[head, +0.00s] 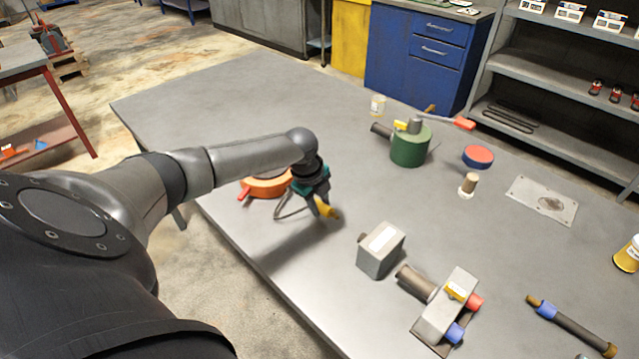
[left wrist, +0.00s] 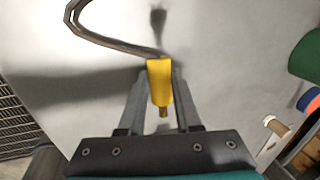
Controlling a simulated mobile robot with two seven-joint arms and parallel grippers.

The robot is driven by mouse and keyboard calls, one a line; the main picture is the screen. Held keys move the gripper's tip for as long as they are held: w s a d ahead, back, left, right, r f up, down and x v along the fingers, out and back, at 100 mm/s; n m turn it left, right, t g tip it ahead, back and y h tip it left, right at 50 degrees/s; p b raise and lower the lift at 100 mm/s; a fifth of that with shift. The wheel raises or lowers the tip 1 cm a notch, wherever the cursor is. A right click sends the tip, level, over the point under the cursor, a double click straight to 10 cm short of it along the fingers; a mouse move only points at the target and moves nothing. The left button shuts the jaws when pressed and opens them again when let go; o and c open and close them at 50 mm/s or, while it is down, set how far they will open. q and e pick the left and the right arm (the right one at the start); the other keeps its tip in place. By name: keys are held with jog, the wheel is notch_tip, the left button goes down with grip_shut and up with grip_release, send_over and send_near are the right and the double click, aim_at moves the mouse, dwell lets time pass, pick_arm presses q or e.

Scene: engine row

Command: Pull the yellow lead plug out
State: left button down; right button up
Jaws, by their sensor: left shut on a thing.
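The yellow lead plug (head: 327,209) is in my left gripper (head: 320,202), above the grey table at the near middle. In the left wrist view the plug (left wrist: 159,80) sits between the two fingers, with its bare brownish tip pointing toward the palm and touching no socket. A thin dark grey lead (left wrist: 92,38) loops from its other end. In the head view the lead hangs in a loop beside the orange disc (head: 267,185); where its far end joins is hidden. My right gripper is not in view.
A grey box with a white label (head: 381,250) stands right of the gripper. A green cylinder (head: 410,148) stands farther back. The table's left far part (head: 220,95) is clear.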

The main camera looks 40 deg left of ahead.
pick_arm(q)
jog(key=shift+f+b, duration=0.8)
jog(key=shift+f, duration=0.45)
jog(key=c, duration=0.8)
grip_release()
jog(key=shift+s, duration=0.1)
jog(key=shift+r+p, duration=0.3)
jog(key=shift+p, duration=0.15)
grip_shut()
jog(key=shift+r, duration=0.1)
